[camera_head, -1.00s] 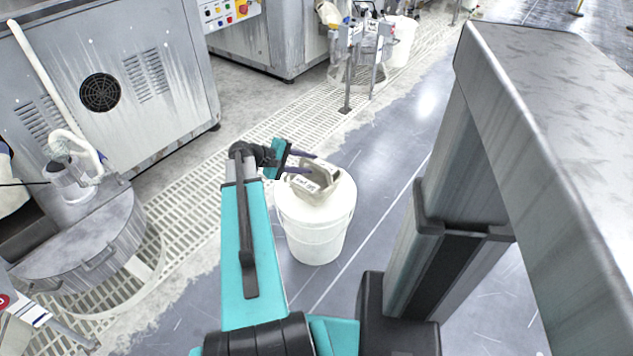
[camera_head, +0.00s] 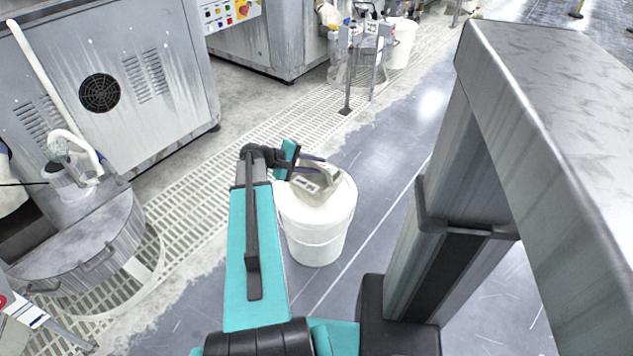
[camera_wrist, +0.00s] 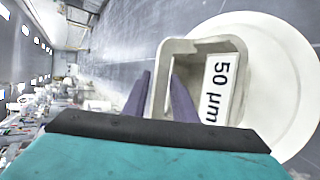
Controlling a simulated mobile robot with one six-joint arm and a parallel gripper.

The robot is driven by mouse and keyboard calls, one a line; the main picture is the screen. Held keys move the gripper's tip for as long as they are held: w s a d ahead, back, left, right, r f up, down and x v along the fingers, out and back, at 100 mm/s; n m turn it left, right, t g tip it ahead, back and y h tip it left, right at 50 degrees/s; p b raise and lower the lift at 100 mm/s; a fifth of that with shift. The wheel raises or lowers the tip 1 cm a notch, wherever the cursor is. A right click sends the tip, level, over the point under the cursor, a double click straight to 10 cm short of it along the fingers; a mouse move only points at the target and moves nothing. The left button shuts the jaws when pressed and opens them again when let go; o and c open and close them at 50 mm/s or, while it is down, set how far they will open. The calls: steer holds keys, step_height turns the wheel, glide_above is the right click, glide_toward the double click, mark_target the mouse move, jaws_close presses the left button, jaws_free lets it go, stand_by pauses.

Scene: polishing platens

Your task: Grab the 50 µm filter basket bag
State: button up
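The 50 µm filter basket bag (camera_head: 326,186) is a beige open-topped piece with a white label. It rests on the white lid of a bucket (camera_head: 318,240). In the wrist view the bag (camera_wrist: 195,47) shows its open rim and a label reading "50 µm". My gripper (camera_head: 318,167) is at the bag, with its purple fingers apart. In the wrist view my gripper (camera_wrist: 160,85) has one finger outside the bag's left rim wall and the other over its opening. A gap shows around the wall; contact cannot be told. The fingers partly hide the bag.
A grey machine (camera_head: 120,70) with a fan grille stands at the left. A round metal drum (camera_head: 85,245) stands below it. White floor grating (camera_head: 190,180) runs behind the bucket.

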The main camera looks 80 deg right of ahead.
jaws_close()
stand_by(1.2)
